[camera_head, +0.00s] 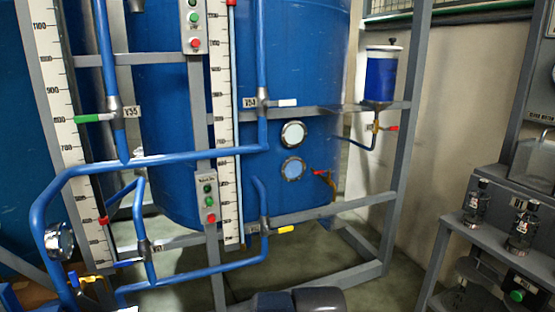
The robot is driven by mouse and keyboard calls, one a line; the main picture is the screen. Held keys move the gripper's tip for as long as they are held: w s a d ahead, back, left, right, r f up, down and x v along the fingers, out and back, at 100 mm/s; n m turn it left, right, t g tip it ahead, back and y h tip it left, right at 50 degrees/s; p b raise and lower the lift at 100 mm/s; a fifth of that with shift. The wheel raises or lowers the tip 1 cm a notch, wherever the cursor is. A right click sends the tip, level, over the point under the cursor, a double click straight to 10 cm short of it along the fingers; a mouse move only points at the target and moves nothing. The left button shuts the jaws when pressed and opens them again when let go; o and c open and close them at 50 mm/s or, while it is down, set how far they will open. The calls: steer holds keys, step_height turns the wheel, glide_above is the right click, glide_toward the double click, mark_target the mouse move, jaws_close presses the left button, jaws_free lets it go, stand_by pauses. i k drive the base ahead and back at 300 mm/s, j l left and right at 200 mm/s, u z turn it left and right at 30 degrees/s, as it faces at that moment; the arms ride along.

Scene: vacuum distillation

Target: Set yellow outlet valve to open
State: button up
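The yellow outlet valve handle (286,229) is small and sits low, right of the centre. It points right, roughly level, and lies across the upright blue pipe (264,203) at its valve body (265,224). A small tag is just left of that valve. My gripper does not show in this view. Dark rounded parts at the bottom middle edge look like my arm, but no fingers are visible. Nothing touches the yellow handle.
A blue tank (165,100) stands behind a grey frame (372,270) and blue pipes. A red handle (320,172) is above and right of the yellow one. A green handle (95,118) is at left. A grey shelf with bottles (523,228) stands right. Floor shows between frame and shelf.

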mark_target(288, 228)
steer(key=k+l, duration=0.1)
steer(key=k, duration=0.15)
steer(key=i+l, duration=0.15)
steer(key=i, duration=0.45)
steer(key=i+l+u, duration=0.1)
steer(key=i, duration=0.5)
